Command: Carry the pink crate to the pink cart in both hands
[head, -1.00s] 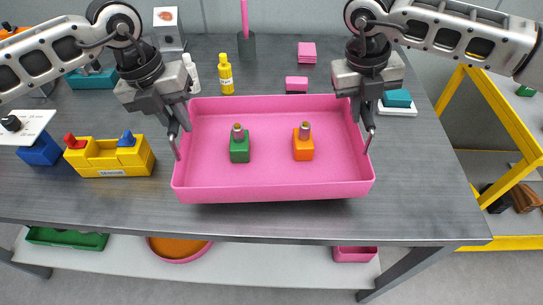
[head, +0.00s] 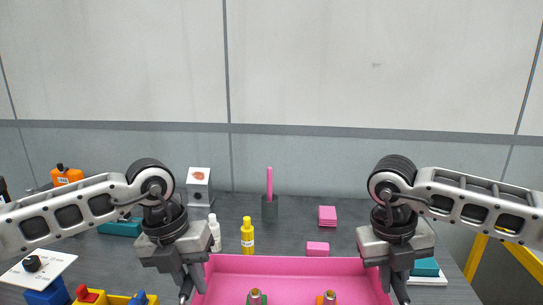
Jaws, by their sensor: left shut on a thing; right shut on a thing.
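The pink crate (head: 290,266) is at the bottom middle of the head view, and its near part is cut off by the picture edge. My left gripper (head: 188,293) is shut on the crate's left wall. My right gripper (head: 401,291) is shut on its right wall. The fingertips are partly hidden at the bottom edge. I cannot tell whether the crate touches the table. The pink cart is not in view.
A yellow frame (head: 476,257) stands at right. A wall closes the back.

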